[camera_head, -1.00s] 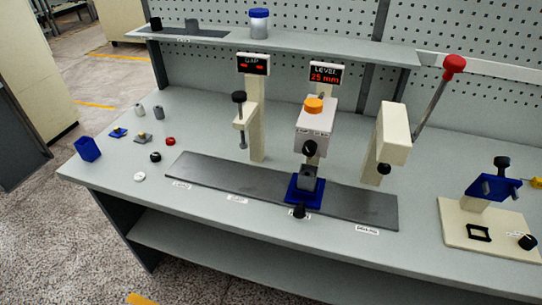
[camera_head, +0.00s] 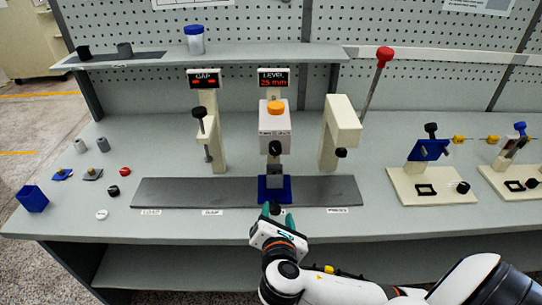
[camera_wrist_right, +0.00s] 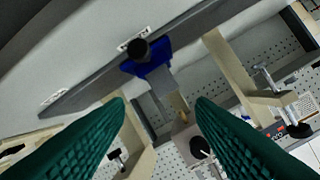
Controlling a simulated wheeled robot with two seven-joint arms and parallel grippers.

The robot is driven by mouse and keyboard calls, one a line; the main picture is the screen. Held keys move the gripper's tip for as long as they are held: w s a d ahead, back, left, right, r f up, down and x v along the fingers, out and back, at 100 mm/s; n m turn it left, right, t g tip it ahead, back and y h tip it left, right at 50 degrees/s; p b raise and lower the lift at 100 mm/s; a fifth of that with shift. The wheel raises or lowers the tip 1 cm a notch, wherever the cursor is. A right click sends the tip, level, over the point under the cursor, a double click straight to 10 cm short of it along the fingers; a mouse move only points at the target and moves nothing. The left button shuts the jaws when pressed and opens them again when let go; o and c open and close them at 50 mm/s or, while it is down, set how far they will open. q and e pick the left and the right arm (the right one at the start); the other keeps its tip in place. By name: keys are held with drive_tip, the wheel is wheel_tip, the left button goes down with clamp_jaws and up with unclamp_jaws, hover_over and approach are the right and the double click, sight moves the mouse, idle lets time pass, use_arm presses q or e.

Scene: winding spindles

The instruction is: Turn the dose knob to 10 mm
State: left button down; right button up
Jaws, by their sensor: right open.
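The dose station (camera_head: 274,120) is a pale box on a post with an orange cap (camera_head: 276,106) on top. A black knob (camera_head: 275,148), which I take as the dose knob, sits on its front. The red display (camera_head: 274,78) above reads LEVEL 25 mm. My right gripper (camera_head: 277,212) is open and empty at the bench's front edge, below and in front of the blue base (camera_head: 272,190). In the right wrist view the black knob (camera_wrist_right: 200,147) appears beyond the green fingers, apart from them. My left gripper is not in view.
A dark rail (camera_head: 180,192) runs along the bench under the stations. Two blue-topped fixtures stand right.

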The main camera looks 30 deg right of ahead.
sight(275, 152)
wheel_tip(275, 152, up, 9)
drive_tip(key=n+t+h, duration=0.2)
drive_tip(key=n+t, duration=0.1)
drive_tip(key=n, duration=0.2)
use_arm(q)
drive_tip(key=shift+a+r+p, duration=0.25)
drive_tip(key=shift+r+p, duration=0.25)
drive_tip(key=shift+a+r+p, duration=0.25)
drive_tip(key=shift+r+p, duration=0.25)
use_arm(e)
drive_tip(key=x, duration=1.1)
drive_tip(key=shift+w+f, duration=0.3)
drive_tip(key=shift+f, duration=0.05)
drive_tip(key=shift+a, duration=0.1)
drive_tip(key=c, duration=1)
drive_tip(key=shift+o, duration=0.2)
